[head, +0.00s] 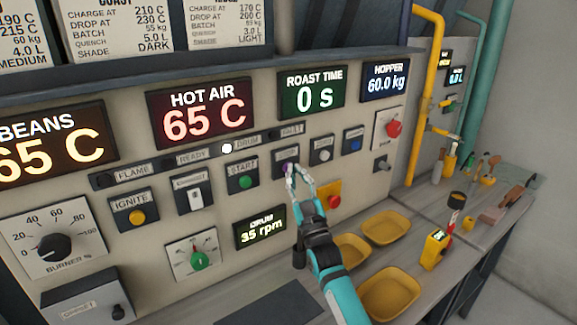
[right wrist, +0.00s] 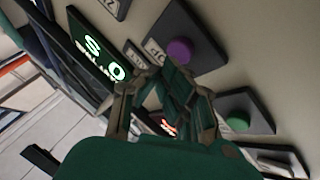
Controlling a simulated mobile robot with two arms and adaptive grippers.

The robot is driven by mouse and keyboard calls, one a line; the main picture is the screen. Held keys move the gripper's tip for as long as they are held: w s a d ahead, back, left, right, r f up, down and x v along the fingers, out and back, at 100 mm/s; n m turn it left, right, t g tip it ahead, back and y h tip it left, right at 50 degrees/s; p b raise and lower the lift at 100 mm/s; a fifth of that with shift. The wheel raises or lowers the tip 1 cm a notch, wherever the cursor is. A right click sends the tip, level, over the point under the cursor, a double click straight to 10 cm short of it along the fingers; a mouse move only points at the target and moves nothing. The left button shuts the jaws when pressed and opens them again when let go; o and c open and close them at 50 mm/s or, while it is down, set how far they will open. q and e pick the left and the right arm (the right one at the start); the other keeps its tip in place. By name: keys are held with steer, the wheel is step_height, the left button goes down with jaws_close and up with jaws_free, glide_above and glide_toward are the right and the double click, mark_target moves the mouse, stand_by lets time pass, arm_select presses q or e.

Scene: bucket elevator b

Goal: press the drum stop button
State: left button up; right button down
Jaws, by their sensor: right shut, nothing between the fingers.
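My right gripper (head: 299,174) is shut and empty, its fingertips in front of the control panel. In the head view they overlap the purple button (head: 286,168). In the right wrist view the purple button (right wrist: 179,52) shows beyond the fingertips (right wrist: 160,80), with a visible offset. Contact cannot be told. I cannot read a drum stop label on any button. A green START button (head: 245,181) is left of the purple one. The drum display (head: 261,231) reads 35 rpm. My left gripper is not in view.
White (head: 324,155) and blue (head: 355,145) buttons are right of the purple one. A red knob (head: 394,128) is farther right. Yellow trays (head: 386,228) and a yellow handheld device (head: 435,248) stand on the bench below. The DRUM lamp (head: 227,148) is lit white.

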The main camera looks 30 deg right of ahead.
steer(key=shift+s, duration=0.4)
steer(key=s+p, duration=0.3)
steer(key=s, duration=0.3)
steer(key=shift+d, duration=0.3)
stand_by(0.7)
